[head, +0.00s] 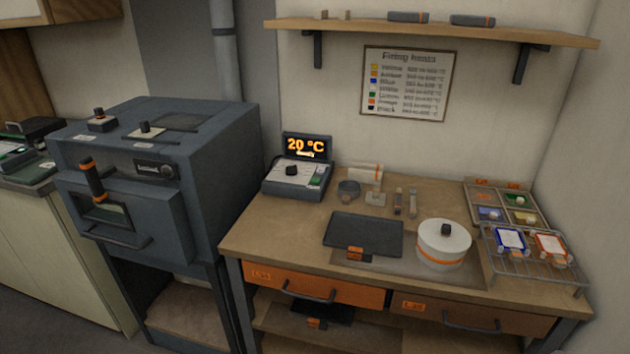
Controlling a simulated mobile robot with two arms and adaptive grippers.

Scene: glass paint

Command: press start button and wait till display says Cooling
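A grey control box (299,178) stands at the left back of the wooden workbench. Its black display (306,146) is lit and reads "20 °C" in orange, with a smaller word under it that is too small to read surely. The box's sloped pale top has a black knob (291,170) and a small green patch (316,171) at its right, which may be the start button; its label cannot be read. Neither of my grippers is in view, and nothing touches the box.
A dark kiln (222,150) with a handled door stands left of the bench. On the bench are a dark tray (345,233), a white lidded pot (443,252), a wire rack (520,268) with two coloured pieces, and a compartment tray (478,190). A shelf (440,31) hangs above.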

